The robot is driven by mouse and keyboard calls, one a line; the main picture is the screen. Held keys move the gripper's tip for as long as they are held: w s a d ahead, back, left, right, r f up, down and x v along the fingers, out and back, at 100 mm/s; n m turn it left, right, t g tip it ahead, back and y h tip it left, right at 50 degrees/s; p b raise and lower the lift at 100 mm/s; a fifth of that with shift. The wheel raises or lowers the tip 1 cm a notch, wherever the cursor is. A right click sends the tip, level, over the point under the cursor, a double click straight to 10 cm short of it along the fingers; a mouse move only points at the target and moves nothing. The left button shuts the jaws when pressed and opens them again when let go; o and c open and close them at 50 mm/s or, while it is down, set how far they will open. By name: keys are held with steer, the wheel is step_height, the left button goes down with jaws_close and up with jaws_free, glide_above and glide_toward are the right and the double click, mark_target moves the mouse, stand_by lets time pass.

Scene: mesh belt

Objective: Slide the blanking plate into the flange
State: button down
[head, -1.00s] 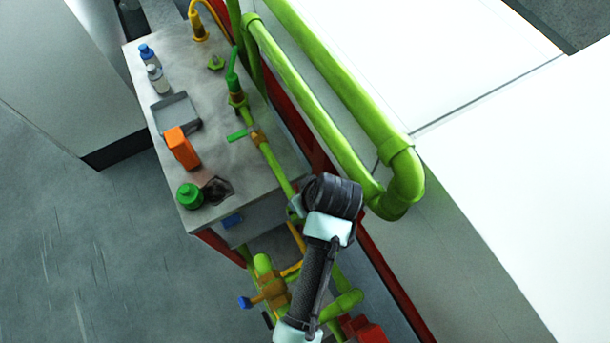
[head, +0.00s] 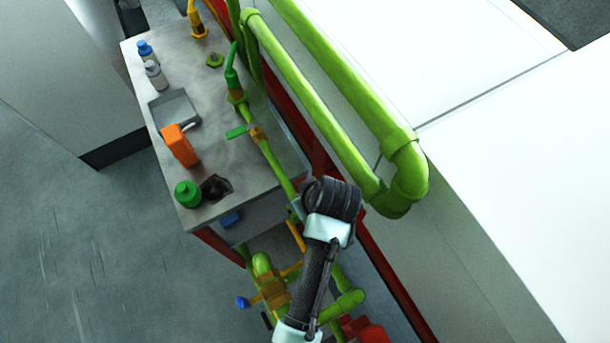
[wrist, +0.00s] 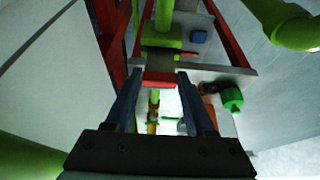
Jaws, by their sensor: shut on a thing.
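In the wrist view my gripper (wrist: 160,82) is shut on a small red piece, which I take to be the blanking plate (wrist: 160,79). It sits between the fingertips. Just beyond it is a green pipe with a wider, darker olive block (wrist: 160,60), probably the flange. The red piece looks close to or against this block; I cannot tell whether any of it is inside. In the head view my arm hides the gripper and the plate.
Lower pipes with a brown fitting (head: 273,290) stand left of my arm.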

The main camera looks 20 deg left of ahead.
steer(key=shift+f+b, duration=1.25)
steer(key=shift+f, duration=0.65)
steer(key=shift+c, duration=0.8)
jaws_free()
steer(key=b+v, duration=0.1)
steer(key=v, duration=1.2)
